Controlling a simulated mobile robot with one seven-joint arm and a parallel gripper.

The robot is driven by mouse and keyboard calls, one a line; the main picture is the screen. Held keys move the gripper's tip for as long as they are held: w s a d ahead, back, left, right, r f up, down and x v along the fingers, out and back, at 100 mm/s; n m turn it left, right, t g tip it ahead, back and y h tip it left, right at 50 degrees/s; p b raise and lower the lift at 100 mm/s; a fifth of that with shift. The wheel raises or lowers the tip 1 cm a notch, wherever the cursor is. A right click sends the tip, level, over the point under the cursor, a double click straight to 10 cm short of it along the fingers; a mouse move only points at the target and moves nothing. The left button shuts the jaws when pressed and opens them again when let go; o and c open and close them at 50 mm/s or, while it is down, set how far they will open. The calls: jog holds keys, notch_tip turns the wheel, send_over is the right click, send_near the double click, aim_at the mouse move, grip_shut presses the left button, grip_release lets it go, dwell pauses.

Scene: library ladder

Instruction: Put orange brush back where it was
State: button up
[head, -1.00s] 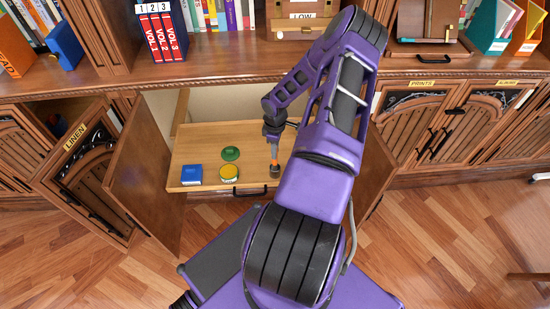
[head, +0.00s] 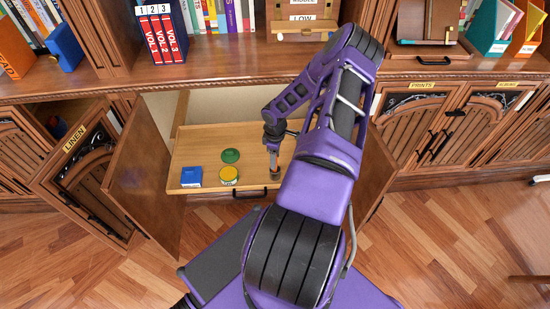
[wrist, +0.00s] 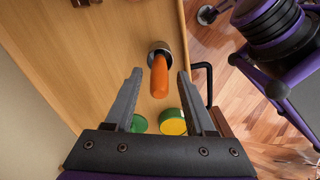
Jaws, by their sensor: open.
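The orange brush (wrist: 159,76) stands on the pull-out wooden shelf (head: 207,144), near its right front corner. Its orange handle points toward the wrist camera, and its wide end in a metal-looking collar rests on the board. My gripper (wrist: 159,72) is open, with one finger on each side of the handle and a gap on both sides. In the head view, the brush (head: 275,176) is mostly covered by my gripper, and only its lower part shows clearly.
On the same shelf are a blue block (head: 191,177), a yellow-topped round tin (head: 229,175) and a green round item (head: 230,155). Open cabinet doors flank the shelf, left (head: 143,180) and right (head: 376,180). The shelf's back left is bare.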

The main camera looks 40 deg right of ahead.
notch_tip(320, 180, up, 12)
jog(key=p, duration=0.1)
jog(key=shift+f, duration=0.15)
dwell(0.6)
